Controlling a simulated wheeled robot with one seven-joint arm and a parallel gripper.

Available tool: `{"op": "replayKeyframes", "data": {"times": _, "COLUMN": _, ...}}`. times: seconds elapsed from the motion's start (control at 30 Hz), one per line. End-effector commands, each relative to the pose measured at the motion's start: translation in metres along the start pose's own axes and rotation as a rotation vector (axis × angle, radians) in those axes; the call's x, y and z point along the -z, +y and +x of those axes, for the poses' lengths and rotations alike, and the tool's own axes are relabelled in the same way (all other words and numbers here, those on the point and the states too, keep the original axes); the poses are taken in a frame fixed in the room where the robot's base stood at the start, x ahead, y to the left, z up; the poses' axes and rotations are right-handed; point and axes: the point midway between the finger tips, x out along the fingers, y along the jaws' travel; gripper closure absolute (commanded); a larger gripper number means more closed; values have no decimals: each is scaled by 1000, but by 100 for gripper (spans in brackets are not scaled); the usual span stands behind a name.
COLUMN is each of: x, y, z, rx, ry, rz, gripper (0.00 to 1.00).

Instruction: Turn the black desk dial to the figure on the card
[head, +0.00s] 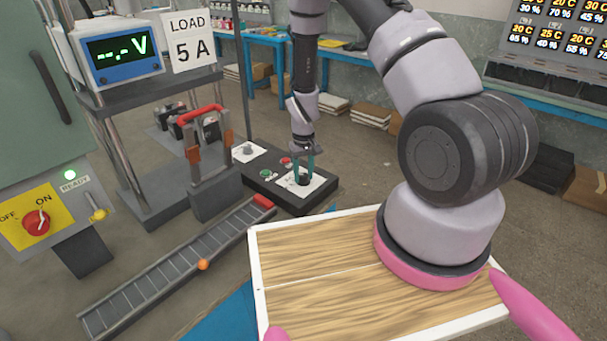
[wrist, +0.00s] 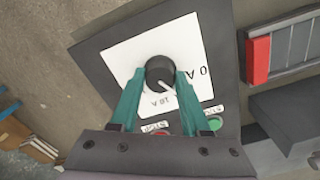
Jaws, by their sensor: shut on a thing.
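The black dial (wrist: 160,74) sits on a white scale plate (wrist: 121,53) on the dark desk box (wrist: 88,47). My gripper (wrist: 160,80) is shut on the dial, one teal finger on each side. In the head view my gripper (head: 304,172) reaches down onto the dial (head: 302,181), which it partly covers. The card (head: 189,41) reads "LOAD 5 A".
A green button (wrist: 214,123) and a red button (wrist: 160,133) lie close to my fingers on the box. A meter (head: 122,50) shows "--.- V". A ladder-like strip (head: 180,265) with a red end lies left of the box. A red switch (head: 37,222) stands at far left.

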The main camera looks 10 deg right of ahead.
Motion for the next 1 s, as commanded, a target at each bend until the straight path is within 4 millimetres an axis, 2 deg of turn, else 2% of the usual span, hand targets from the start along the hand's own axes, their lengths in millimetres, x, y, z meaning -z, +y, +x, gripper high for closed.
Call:
{"op": "replayKeyframes", "data": {"times": 0.3, "x": 1, "y": 0, "z": 0, "rx": 0, "ry": 1, "rz": 111, "gripper": 100}}
{"op": "replayKeyframes", "data": {"times": 0.8, "x": 1, "y": 0, "z": -1, "rx": 0, "ry": 2, "rz": 127, "gripper": 100}}
{"op": "replayKeyframes", "data": {"times": 0.83, "x": 1, "y": 0, "z": -1, "rx": 0, "ry": 2, "rz": 127, "gripper": 42}}
{"op": "replayKeyframes", "data": {"times": 0.87, "x": 1, "y": 0, "z": -1, "rx": 0, "ry": 2, "rz": 127, "gripper": 31}}
{"op": "replayKeyframes", "data": {"times": 0.9, "x": 1, "y": 0, "z": -1, "rx": 0, "ry": 1, "rz": 127, "gripper": 24}}
{"op": "replayKeyframes", "data": {"times": 1.0, "x": 0, "y": 0, "z": 0, "rx": 0, "ry": 1, "rz": 127, "gripper": 24}}
